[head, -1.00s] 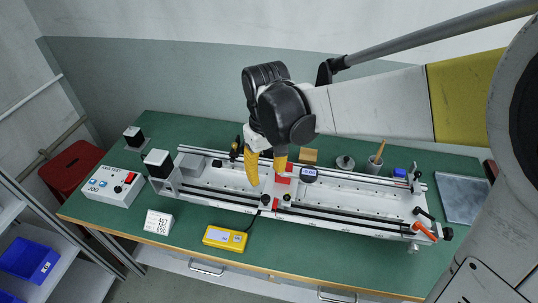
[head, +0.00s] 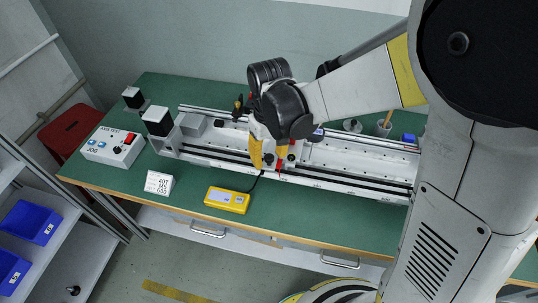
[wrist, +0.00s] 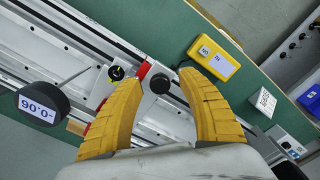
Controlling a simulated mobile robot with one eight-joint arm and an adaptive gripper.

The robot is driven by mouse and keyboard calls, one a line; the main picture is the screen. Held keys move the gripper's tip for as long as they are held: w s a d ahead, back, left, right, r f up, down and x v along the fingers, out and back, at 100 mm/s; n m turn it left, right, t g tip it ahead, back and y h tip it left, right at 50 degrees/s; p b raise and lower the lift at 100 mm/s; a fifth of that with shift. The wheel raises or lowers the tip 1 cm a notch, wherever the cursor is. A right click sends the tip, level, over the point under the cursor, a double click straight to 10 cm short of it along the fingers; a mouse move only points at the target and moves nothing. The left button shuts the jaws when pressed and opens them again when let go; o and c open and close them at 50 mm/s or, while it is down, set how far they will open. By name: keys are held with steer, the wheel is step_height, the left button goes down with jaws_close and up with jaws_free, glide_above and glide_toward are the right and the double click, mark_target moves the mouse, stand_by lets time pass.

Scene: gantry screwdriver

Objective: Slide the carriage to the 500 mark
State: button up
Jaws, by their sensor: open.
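The carriage sits across the two rails of the long white gantry (head: 350,182). Its red front part (head: 279,166) shows beside my fingers in the head view, and the rest is mostly hidden by my gripper. In the wrist view a black round knob (wrist: 160,83) lies between the tips of my gripper (wrist: 163,79), with gaps on both sides. My gripper (head: 268,164) has yellow fingers, open and empty, over the front rail. The scale marks are too small to read.
A yellow meter (head: 227,200) with a cable and a white number card (head: 159,183) stand in front of the gantry. A control box (head: 113,147) is at left. A round display (wrist: 43,103) is near the carriage. The green bench front (head: 310,225) is mostly clear.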

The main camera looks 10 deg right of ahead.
steer(key=shift+c, duration=0.4)
jaws_close()
steer(key=s+d, duration=0.3)
steer(key=d, duration=0.7)
steer(key=s+d, duration=0.4)
steer(key=d, duration=0.5)
steer(key=s+d+p, duration=0.1)
steer(key=s+d, duration=0.3)
steer(key=d, duration=0.6)
steer(key=shift+d, duration=0.3)
steer(key=shift+o, duration=0.4)
jaws_free()
steer(key=shift+d, duration=0.25)
steer(key=shift+a+r, duration=0.1)
